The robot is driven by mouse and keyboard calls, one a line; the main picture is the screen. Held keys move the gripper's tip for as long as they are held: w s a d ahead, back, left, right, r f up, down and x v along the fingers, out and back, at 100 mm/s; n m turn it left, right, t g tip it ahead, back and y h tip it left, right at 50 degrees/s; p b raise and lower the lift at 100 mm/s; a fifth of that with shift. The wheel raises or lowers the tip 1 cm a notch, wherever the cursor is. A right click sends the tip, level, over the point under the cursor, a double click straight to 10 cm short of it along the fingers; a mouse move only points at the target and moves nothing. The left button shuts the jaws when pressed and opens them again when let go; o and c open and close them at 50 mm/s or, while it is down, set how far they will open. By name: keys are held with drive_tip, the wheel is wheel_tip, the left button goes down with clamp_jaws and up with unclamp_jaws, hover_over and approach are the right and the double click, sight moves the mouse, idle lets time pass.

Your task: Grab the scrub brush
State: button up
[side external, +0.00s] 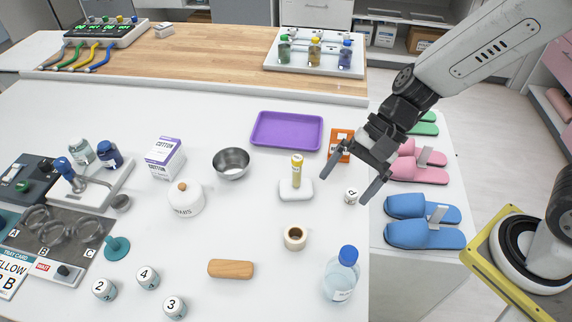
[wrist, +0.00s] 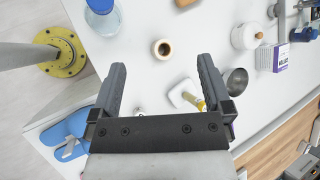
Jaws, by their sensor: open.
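A light wooden block with rounded ends (side external: 230,269) lies flat on the white table at the front centre; it looks like the scrub brush, but no bristles show. In the wrist view, a brown piece of it (wrist: 186,3) shows at the top edge, mostly cut off. My gripper (side external: 348,184) is open and empty above the right side of the table, to the right of and farther back than the block. In the wrist view, my gripper (wrist: 161,64) has its two fingers wide apart with nothing held between them.
A tape roll (side external: 295,238) and a blue-capped bottle (side external: 342,274) stand right of the block. Several numbered pots (side external: 148,278) stand to the left.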

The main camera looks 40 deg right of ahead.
drive_tip(key=w+a+r+m+t+y, duration=0.25)
drive_tip(key=w+a+m+y, duration=0.2)
drive_tip(key=a+m, duration=0.55)
drive_tip(key=t, duration=0.1)
approach(234, 266)
drive_tip(key=shift+s+d+m+y, duration=0.15)
drive_tip(key=shift+d+y, duration=0.1)
drive_tip(key=shift+d, duration=0.25)
drive_tip(key=shift+s+d+m+y, duration=0.1)
drive_tip(key=shift+d+m+y, duration=0.1)
drive_tip(key=shift+d, duration=0.35)
drive_tip(key=shift+x, duration=3)
drive_tip(key=shift+a, duration=0.1)
drive_tip(key=shift+x, duration=2.9)
